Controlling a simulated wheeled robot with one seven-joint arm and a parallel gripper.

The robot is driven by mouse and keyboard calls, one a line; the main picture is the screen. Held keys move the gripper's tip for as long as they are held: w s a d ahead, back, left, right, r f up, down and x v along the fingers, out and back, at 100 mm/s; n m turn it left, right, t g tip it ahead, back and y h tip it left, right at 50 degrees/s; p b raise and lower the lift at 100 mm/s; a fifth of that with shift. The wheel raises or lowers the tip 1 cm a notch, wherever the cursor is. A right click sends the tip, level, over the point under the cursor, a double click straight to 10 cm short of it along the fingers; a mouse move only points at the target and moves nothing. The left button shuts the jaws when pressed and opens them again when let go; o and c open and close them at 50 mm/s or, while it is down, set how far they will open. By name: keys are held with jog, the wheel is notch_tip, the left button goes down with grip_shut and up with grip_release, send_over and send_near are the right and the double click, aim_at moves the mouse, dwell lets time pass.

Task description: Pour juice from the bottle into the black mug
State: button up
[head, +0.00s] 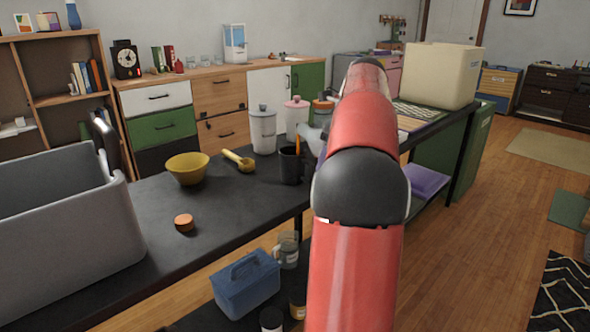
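The black mug (290,166) stands upright on the dark table, just left of my red arm. A thin upright orange strip (298,142) shows right above its rim. I cannot tell whether it is a stream of juice or a solid thing. A pale grey shape (311,136) shows beside it at the arm's edge, and I cannot tell if it is part of my gripper or of something held. My gripper's fingers are hidden behind my arm. I cannot make out the juice bottle for sure.
On the dark table (150,222) are a yellow bowl (188,168), a yellow scoop (239,160), an orange disc (184,222) and a large grey bin (62,225). Lidded canisters (263,132) stand behind the mug. A cream box (442,75) sits farther right. A blue caddy (246,284) is below.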

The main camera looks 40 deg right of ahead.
jog(key=shift+s+r+g, duration=0.15)
jog(key=shift+r+g, duration=0.35)
jog(key=shift+g, duration=0.1)
dwell(1.5)
jog(key=shift+f, duration=0.1)
jog(key=shift+f+t+b, duration=0.3)
jog(key=shift+t+b, duration=0.1)
jog(key=shift+b, duration=0.25)
jog(key=shift+w+f+t+b, duration=0.2)
jog(key=shift+f+t+b, duration=0.05)
jog(key=shift+t+b, duration=0.35)
jog(key=shift+w+a+t+b, duration=0.1)
jog(key=shift+w+t+b, duration=0.2)
jog(key=shift+t, duration=0.3)
jog(key=shift+r, duration=0.15)
jog(key=t, duration=0.1)
jog(key=s+r+t+y+b, duration=0.1)
jog(key=s+r+t+b, duration=0.1)
jog(key=t, duration=0.1)
jog(key=shift+s+d, duration=0.15)
jog(key=shift+d, duration=0.15)
jog(key=shift+s+r+t+y, duration=0.25)
jog(key=shift+r+t+y, duration=0.25)
jog(key=shift+t, duration=0.3)
